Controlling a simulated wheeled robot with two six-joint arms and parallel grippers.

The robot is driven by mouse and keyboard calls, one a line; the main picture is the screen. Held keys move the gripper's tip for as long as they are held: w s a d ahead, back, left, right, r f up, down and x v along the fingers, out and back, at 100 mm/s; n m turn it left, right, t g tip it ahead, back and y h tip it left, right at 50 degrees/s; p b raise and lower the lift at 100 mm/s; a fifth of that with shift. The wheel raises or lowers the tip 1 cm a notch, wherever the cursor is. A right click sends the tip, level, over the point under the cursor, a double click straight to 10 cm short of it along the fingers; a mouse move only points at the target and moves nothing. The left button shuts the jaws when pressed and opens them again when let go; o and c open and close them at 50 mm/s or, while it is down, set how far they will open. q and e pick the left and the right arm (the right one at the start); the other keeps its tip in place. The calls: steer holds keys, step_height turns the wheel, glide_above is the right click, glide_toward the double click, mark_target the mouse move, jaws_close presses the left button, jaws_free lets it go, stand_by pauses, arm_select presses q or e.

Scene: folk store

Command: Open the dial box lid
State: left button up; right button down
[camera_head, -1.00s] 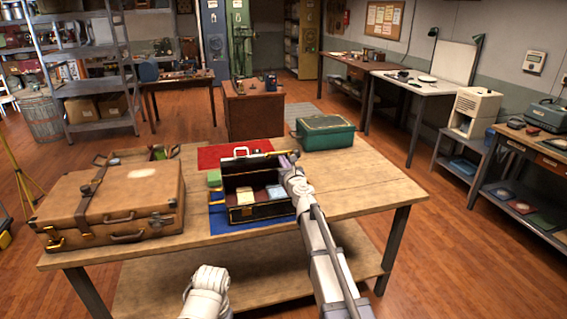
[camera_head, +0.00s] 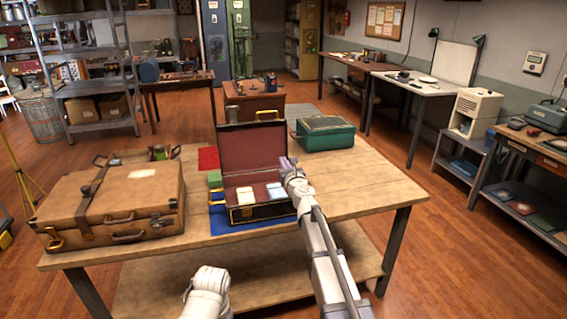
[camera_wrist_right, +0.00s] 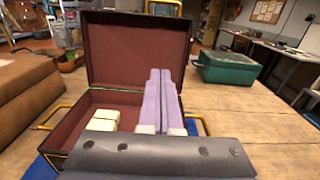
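The dial box (camera_head: 262,212) is a black case with gold trim and a dark red lining, on the table. Its lid (camera_head: 252,149) stands up at the back, leaning slightly back, with a gold handle on top. Inside lie pale stacks (camera_wrist_right: 92,118). My right gripper (camera_head: 287,163) is at the box's right side, by the lid's right edge. In the right wrist view its two lilac fingers (camera_wrist_right: 160,75) lie close together with nothing seen between them. Whether they touch the lid is unclear.
A brown leather suitcase (camera_head: 115,205) lies on the table left of the box. A green case (camera_head: 326,134) stands at the back right. A blue mat (camera_head: 222,227) is under the box, and a red mat (camera_head: 208,158) shows behind. The table's right side (camera_head: 370,190) is clear.

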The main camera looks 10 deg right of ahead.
steer(key=s, duration=1)
steer(key=shift+s+d, duration=0.2)
steer(key=shift+s, duration=0.1)
steer(key=s+a+f+n+g+y+p, duration=0.1)
steer(key=s+a+f+n+g+y, duration=0.25)
steer(key=a+n, duration=0.35)
steer(key=s+a+f+n+g+y, duration=0.2)
steer(key=s+a+n, duration=0.2)
steer(key=a+n, duration=0.35)
steer(key=s+a+f+n+g+y+p, duration=0.1)
steer(key=s+a+f+n+g+y, duration=0.2)
steer(key=a+n, duration=0.45)
steer(key=s+a+f+n+g+h+p, duration=0.1)
steer(key=s+f+n+g+h, duration=0.15)
steer(key=s+f+n, duration=0.4)
steer(key=s+a+f+n+g+h, duration=0.15)
steer(key=s+n+g, duration=0.25)
steer(key=s, duration=0.5)
steer(key=s+d+f+n+g+h+p, duration=0.1)
steer(key=s+d+n+g+h, duration=0.2)
steer(key=s+d+n+h, duration=0.3)
steer(key=shift+s+d+n, duration=0.45)
steer(key=shift+s+d, duration=0.4)
steer(key=shift+s, duration=0.9)
